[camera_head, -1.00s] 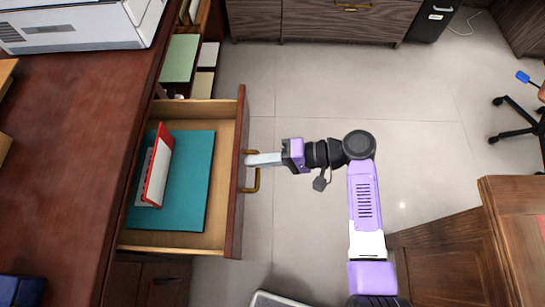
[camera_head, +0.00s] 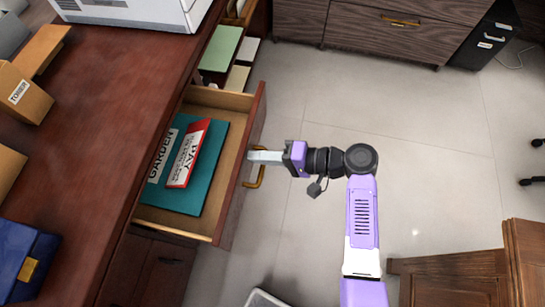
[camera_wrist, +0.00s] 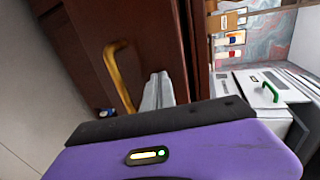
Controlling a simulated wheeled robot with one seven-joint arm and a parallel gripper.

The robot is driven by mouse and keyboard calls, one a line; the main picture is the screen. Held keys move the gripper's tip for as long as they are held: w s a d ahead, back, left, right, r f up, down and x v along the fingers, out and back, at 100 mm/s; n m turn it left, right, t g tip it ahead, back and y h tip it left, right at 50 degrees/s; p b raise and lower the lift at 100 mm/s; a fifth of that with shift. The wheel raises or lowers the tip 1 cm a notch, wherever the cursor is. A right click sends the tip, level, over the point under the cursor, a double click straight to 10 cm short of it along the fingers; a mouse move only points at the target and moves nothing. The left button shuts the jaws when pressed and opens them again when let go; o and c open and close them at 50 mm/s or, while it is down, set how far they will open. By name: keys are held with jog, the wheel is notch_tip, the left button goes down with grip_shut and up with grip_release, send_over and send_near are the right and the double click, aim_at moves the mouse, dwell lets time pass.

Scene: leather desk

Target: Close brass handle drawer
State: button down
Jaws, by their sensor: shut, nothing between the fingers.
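The drawer (camera_head: 228,180) with the brass handle (camera_head: 259,172) is partly open, pulled out from under the desk. It holds a teal folder (camera_head: 207,185) and red and white signs (camera_head: 188,153). My gripper (camera_head: 252,155) is at the drawer's front, beside the upper part of the handle, its fingers together and empty. In the wrist view, the brass handle (camera_wrist: 119,78) stands left of my gripper fingertips (camera_wrist: 158,80), on the dark wood drawer front (camera_wrist: 140,25). Whether the fingertips touch the front cannot be told for certain.
The desk top (camera_head: 105,110) carries a printer (camera_head: 140,12), cardboard boxes (camera_head: 22,92) and a blue box (camera_head: 22,258). A wooden cabinet (camera_head: 450,275) stands at the lower right. The tiled floor (camera_head: 430,150) right of my arm is open.

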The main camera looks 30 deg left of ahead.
jog(key=s+a+b, duration=0.1)
jog(key=s+a, duration=0.1)
jog(key=a, duration=0.4)
jog(key=s+a+b, duration=0.2)
jog(key=a, duration=0.5)
jog(key=s+a+b, duration=0.1)
jog(key=a, duration=0.6)
jog(key=shift+s+f+b, duration=0.1)
jog(key=shift+s+b, duration=0.3)
jog(key=shift+s+a, duration=0.25)
jog(key=shift+a, duration=0.65)
jog(key=shift+a+b, duration=0.1)
jog(key=shift+b, duration=0.2)
jog(key=shift+s+a+r, duration=0.15)
jog(key=shift+r, duration=0.05)
